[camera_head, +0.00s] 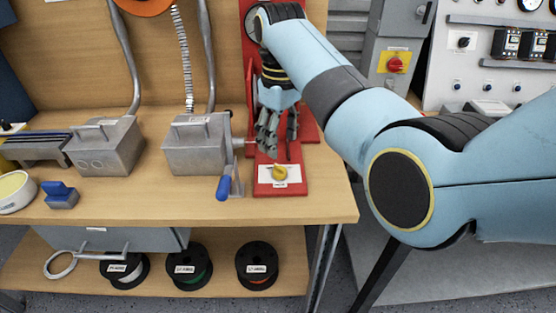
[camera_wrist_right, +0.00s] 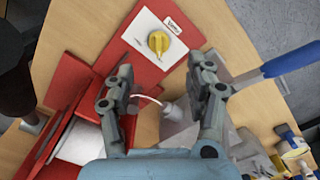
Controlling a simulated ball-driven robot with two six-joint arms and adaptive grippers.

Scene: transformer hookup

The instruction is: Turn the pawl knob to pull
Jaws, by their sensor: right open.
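The pawl knob (camera_head: 280,171) is a small yellow knob on a white plate (camera_head: 265,181) at the front of the red stand (camera_head: 302,189). In the right wrist view the yellow knob (camera_wrist_right: 159,42) shows beyond the fingertips, with a ridge across its face. My right gripper (camera_head: 278,138) is above and behind the knob in the head view, apart from it. In the right wrist view its two fingers (camera_wrist_right: 163,82) are spread with nothing held. The label beside the knob is too small to read. My left gripper is not in view.
A grey metal box (camera_head: 190,148) stands left of the red stand. The table's right edge is near.

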